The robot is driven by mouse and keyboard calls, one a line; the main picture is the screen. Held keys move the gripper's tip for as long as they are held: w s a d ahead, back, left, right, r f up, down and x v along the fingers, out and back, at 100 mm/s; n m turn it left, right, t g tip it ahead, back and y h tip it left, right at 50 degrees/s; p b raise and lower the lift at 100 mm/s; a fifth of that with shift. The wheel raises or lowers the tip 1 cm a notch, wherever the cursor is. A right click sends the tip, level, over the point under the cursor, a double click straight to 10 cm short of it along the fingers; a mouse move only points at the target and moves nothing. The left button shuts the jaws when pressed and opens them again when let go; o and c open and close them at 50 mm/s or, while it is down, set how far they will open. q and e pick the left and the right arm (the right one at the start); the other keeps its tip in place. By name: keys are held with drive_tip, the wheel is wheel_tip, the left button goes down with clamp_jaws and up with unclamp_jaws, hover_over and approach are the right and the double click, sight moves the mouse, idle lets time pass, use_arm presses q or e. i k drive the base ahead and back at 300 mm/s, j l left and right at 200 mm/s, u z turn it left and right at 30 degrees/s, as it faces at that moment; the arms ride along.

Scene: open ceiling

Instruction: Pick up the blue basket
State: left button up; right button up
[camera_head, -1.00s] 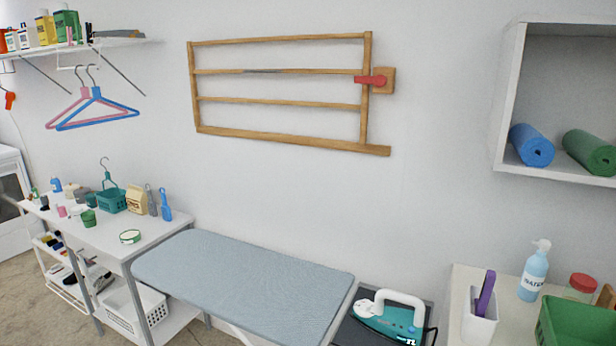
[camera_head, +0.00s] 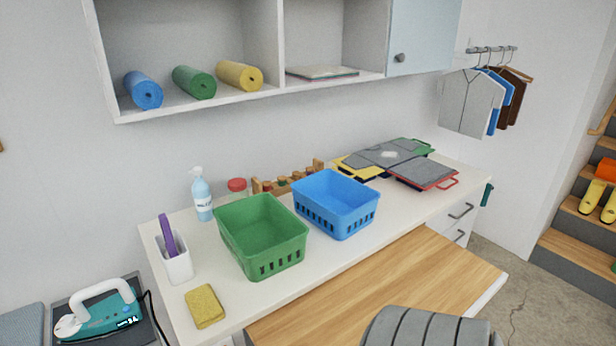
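The blue basket (camera_head: 338,208) stands upright on the white counter (camera_head: 222,302), near the middle of the head view. It looks empty and has slots low in its sides. A green basket (camera_head: 262,238) stands close to its left. Neither of my grippers shows in the head view. A grey ribbed rounded shape is at the bottom edge, and I cannot tell what it is.
A spray bottle (camera_head: 202,196), a white holder (camera_head: 176,262) and a yellow sponge (camera_head: 205,306) are left of the baskets. Folded boards (camera_head: 384,155) lie to the right. A wooden surface (camera_head: 400,290) juts out in front. A shelf (camera_head: 200,106) hangs above.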

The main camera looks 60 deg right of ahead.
sight(339, 205)
drive_tip(key=z, duration=2.1)
